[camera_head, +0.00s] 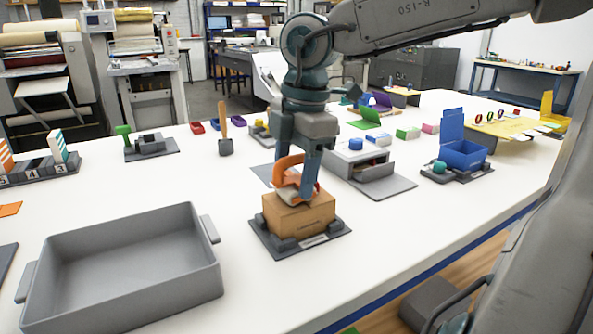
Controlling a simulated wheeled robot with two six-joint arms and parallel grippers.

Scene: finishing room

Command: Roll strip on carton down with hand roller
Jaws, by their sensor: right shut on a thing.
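The carton (300,221) is a brown box held on a dark grey base plate in the middle of the white table. My right gripper (298,188) points down just above the carton, shut on the orange hand roller (284,172). The roller's lower end is at the carton's top face; my fingers partly hide it, so I cannot tell whether it touches. The strip on the carton is not clearly visible. My left gripper is not in view.
A large grey tray (206,272) stands left of the carton. A grey box with an open drawer (376,171) is behind right, and a blue open box (462,153) further right. A brush-like tool (225,146) stands behind left. The white table (400,225) is clear right of the carton.

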